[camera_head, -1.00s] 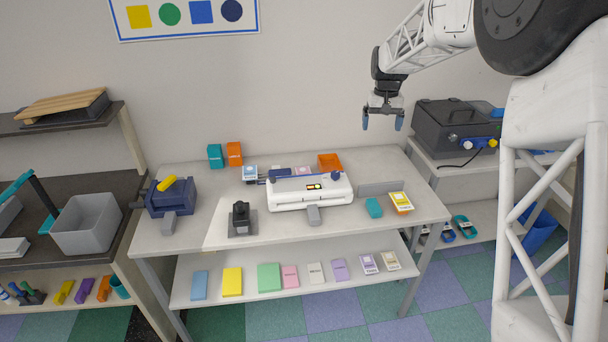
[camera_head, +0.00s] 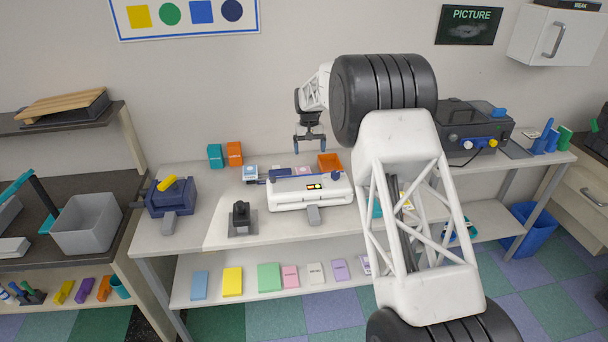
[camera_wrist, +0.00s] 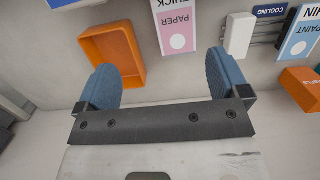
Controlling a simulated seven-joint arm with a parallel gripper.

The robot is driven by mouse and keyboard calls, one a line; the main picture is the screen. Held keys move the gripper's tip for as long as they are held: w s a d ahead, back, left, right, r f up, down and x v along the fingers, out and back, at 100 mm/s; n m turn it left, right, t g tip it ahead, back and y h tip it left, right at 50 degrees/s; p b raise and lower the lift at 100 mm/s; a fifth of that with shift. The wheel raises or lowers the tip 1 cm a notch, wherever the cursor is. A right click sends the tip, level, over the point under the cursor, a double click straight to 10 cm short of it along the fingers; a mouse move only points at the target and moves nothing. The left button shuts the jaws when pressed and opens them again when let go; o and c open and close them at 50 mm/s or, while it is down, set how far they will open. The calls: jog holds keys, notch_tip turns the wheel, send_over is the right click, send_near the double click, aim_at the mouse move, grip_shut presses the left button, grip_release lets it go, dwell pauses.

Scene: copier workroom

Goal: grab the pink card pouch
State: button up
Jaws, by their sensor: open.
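A small flat pink pouch (camera_head: 290,277) lies on the lower shelf, between a green pack (camera_head: 268,277) and a white one (camera_head: 315,273). A pink-and-white card with printed words (camera_wrist: 175,27) is at the top of the wrist view; it also shows behind the white machine in the head view (camera_head: 303,169). My gripper (camera_head: 309,150) is open and empty, above the back of the tabletop near the orange tray (camera_head: 330,162). In the wrist view my gripper's blue fingers (camera_wrist: 161,72) stand wide apart. The lower-shelf pouch is not in the wrist view.
The white machine (camera_head: 310,192) stands mid-table, with a black device (camera_head: 241,217) and a blue machine (camera_head: 171,197) to its left. The tabletop (camera_head: 280,230) overhangs the lower shelf (camera_head: 240,295). My arm hides the table's right part.

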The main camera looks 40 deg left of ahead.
aim_at(304, 172)
jog(key=shift+s+a+f, duration=0.15)
jog(key=shift+a+f, duration=0.3)
jog(key=shift+a, duration=0.1)
jog(key=shift+s+a+f, duration=0.15)
jog(key=shift+a+f, duration=0.25)
jog(key=shift+a, duration=0.15)
jog(key=shift+s+d+f, duration=0.15)
jog(key=shift+f, duration=1.15)
jog(key=shift+s+d+f, duration=0.1)
jog(key=shift+s+f, duration=0.05)
jog(key=shift+f, duration=1.15)
jog(key=shift+s+f, duration=0.1)
jog(key=shift+f, duration=1.15)
